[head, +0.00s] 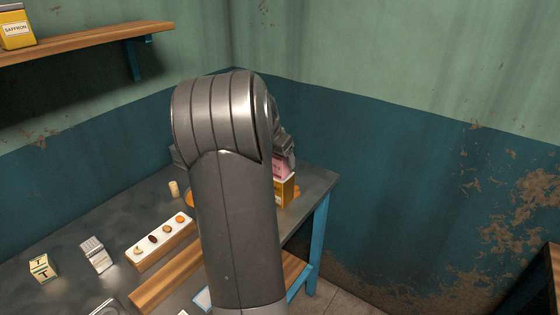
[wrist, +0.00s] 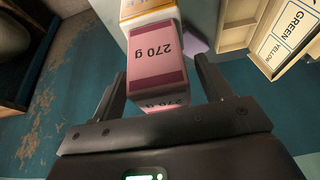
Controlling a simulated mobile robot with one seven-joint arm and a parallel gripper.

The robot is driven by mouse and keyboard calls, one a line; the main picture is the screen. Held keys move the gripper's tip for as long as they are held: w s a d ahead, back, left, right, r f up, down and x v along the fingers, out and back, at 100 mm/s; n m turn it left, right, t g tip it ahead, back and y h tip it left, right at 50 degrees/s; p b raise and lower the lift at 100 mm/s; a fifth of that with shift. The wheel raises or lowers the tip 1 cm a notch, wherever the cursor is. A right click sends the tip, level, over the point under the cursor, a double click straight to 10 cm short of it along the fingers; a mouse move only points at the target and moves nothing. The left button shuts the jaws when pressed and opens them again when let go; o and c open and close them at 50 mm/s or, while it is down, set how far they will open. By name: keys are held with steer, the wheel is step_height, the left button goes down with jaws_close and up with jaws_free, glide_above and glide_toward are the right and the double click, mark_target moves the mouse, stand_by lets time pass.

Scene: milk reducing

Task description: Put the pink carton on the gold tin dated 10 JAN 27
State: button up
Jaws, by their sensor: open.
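The pink carton (head: 282,167) is in the head view at the table's far right corner, partly behind my arm. It stands on top of a gold-yellow tin (head: 287,190). In the wrist view, the carton (wrist: 160,52) reads "270 g", and a strip of yellow and white (wrist: 147,8) shows beyond it. My gripper (wrist: 161,68) is open, with one finger on each side of the carton and a gap visible beside it. In the head view my gripper (head: 286,152) is at the carton's top. The tin's date cannot be read.
A white tray with small items (head: 160,241), a box marked T (head: 42,268) and a grey-white carton (head: 96,254) stand on the table (head: 130,212) at left. A compartmented holder labelled GREEN and YELLOW (wrist: 285,40) is in the wrist view. A wall shelf (head: 85,43) holds a saffron tin (head: 17,30).

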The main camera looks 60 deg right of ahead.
steer(key=v, duration=1)
steer(key=w+a+r+n+t+y, duration=0.1)
steer(key=a+n, duration=0.1)
steer(key=a, duration=0.6)
steer(key=w+a+r+n+t, duration=0.1)
steer(key=w+a+r+n, duration=0.15)
steer(key=a, duration=0.45)
steer(key=s+a+f+n+t+y, duration=0.1)
steer(key=s+a+n, duration=0.25)
steer(key=a, duration=0.75)
steer(key=s+a+n+t+y, duration=0.1)
steer(key=s+a+n+t, duration=0.3)
steer(key=a, duration=0.7)
steer(key=s+a+f+n+g+y, duration=0.1)
steer(key=s+a+f+n, duration=0.3)
steer(key=a, duration=0.5)
steer(key=shift+s+a+n, duration=0.4)
steer(key=shift+s+n, duration=0.6)
